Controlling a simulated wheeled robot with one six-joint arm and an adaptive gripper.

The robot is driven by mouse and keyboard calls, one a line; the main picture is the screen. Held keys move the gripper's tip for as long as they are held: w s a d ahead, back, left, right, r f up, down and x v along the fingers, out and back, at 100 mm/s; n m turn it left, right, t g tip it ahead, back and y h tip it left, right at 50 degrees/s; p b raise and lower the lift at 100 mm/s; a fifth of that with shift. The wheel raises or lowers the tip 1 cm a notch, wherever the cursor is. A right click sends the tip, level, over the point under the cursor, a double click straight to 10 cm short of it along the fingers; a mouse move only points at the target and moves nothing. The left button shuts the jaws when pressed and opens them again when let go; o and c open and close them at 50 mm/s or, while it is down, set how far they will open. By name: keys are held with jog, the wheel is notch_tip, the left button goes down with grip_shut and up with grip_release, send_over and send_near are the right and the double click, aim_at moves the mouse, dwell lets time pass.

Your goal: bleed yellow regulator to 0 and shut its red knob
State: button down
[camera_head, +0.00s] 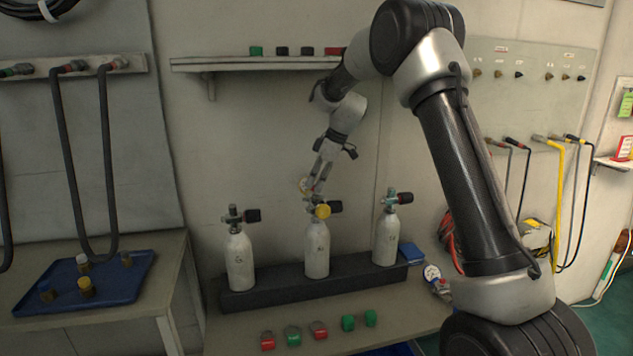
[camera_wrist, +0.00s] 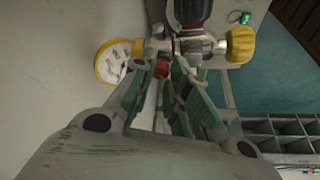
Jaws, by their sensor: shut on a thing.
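The yellow regulator sits on the valve of the middle white cylinder (camera_head: 317,249); its yellow cap (camera_head: 323,211) faces me and also shows in the wrist view (camera_wrist: 241,44). Its yellow-rimmed gauge (camera_wrist: 118,63) is left of the fingertips in the wrist view; the reading is too small to tell. The small red knob (camera_wrist: 162,69) sits between my fingertips, just below the regulator body. My gripper (camera_wrist: 168,72), with green-padded fingers, is shut on it. In the head view my gripper (camera_head: 317,187) reaches down from above to the regulator; the red knob is mostly hidden there.
White cylinders stand left (camera_head: 239,262) and right (camera_head: 385,240) of the middle one in a dark rack (camera_head: 270,297). Several red and green caps lie on the bench in front. A loose gauge (camera_head: 432,272) lies at right. A shelf (camera_head: 255,64) hangs above; a blue tray (camera_head: 120,292) is left.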

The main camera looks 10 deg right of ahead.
jog(key=c, duration=1.3)
grip_release()
jog(key=shift+c, duration=0.2)
jog(key=shift+d+r, duration=0.15)
jog(key=shift+r, duration=0.15)
jog(key=s+d, duration=0.5)
jog(key=d, duration=0.6)
jog(key=shift+r, duration=0.25)
jog(key=shift+d, duration=0.1)
